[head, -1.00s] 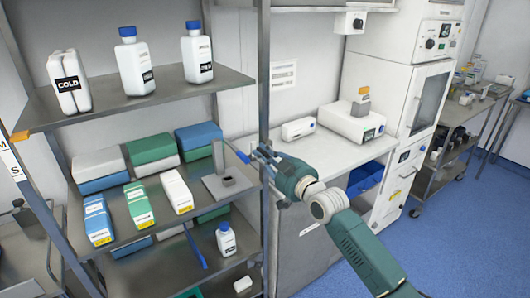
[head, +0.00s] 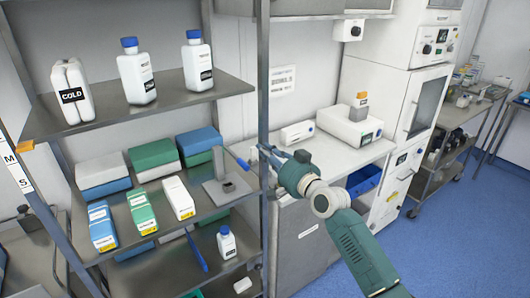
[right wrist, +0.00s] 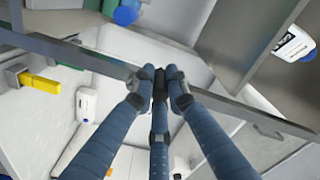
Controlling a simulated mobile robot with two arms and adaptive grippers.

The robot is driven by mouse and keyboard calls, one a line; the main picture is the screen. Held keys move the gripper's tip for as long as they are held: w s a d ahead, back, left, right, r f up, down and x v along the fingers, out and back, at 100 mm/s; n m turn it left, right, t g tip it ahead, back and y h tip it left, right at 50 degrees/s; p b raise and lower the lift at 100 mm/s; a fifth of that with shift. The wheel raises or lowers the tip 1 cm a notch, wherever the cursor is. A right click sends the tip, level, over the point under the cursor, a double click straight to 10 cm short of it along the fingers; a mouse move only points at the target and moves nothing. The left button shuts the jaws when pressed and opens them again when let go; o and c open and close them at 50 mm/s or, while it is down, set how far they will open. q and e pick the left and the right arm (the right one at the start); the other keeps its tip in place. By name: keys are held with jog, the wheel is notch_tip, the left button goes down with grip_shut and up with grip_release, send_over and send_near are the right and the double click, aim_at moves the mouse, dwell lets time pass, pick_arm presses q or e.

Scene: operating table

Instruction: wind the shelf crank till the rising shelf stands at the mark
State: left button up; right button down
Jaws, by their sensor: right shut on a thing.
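The upper shelf (head: 165,105), with an orange tab (head: 25,146) at its front left corner, is the rising shelf. The tab is beside the upper end of a white strip (head: 17,170) lettered M and S, above the M. My right gripper (head: 264,153) is at the right front post, level with the middle shelf. In the right wrist view its blue fingers close on a small dark piece (right wrist: 160,84), which looks like the crank handle. The rest of the crank is mostly hidden by the fingers and post. My left gripper is out of view.
Two blue-capped bottles (head: 137,72) and a white COLD pack (head: 70,92) stand on the upper shelf. Several boxes (head: 140,212) and a grey stand (head: 222,180) are on the middle shelf. A white counter (head: 300,150) lies behind my right arm.

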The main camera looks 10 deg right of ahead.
jog(key=shift+w+d+r+m, duration=0.1)
jog(key=shift+d+r+m, duration=0.1)
jog(key=shift+r+m, duration=0.25)
jog(key=c, duration=1.8)
grip_release()
jog(key=shift+o, duration=0.3)
jog(key=shift+f, duration=0.15)
jog(key=shift+f, duration=0.1)
jog(key=v, duration=1.2)
